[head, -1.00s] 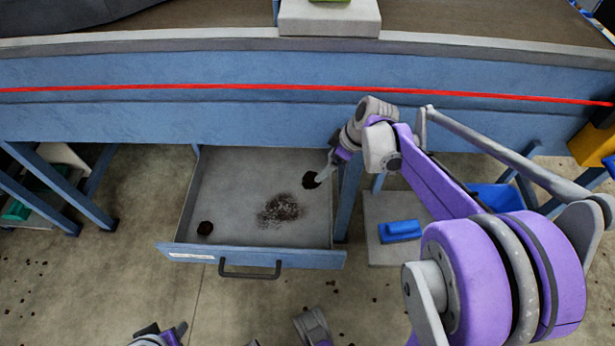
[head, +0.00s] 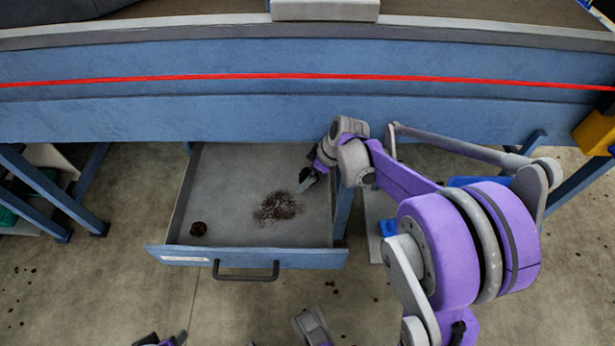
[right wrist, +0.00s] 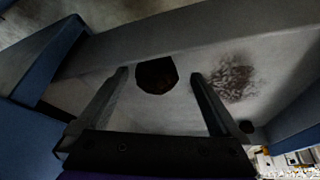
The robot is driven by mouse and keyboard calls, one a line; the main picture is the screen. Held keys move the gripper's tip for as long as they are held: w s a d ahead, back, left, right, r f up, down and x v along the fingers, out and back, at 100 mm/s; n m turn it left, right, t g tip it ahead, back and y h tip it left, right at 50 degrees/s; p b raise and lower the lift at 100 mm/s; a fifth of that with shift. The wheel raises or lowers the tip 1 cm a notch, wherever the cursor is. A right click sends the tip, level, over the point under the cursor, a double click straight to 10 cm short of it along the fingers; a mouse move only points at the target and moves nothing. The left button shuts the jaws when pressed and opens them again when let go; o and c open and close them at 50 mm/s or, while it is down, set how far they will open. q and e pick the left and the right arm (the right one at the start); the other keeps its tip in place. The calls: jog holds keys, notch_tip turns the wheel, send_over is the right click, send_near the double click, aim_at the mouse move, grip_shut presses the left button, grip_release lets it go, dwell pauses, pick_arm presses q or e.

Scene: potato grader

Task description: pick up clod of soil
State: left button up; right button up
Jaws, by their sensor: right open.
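One dark clod of soil (head: 306,174) lies in the open drawer near its right side, mostly hidden by my right gripper (head: 306,183) in the head view. In the right wrist view this clod (right wrist: 156,76) shows between and beyond the two open fingers of my right gripper (right wrist: 160,88). I cannot tell whether a finger touches it. A second dark clod (head: 198,228) lies in the drawer's front left corner; it also shows in the right wrist view (right wrist: 246,127).
The drawer (head: 225,165) is pulled out under the blue machine frame (head: 250,120). A patch of loose soil (head: 278,207) lies on its floor. The drawer's right wall and a blue leg (head: 343,212) stand close to my right gripper. A blue object (head: 388,228) is partly hidden behind my arm.

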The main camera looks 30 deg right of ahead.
jog(key=c, duration=1.5)
jog(key=shift+r, duration=0.15)
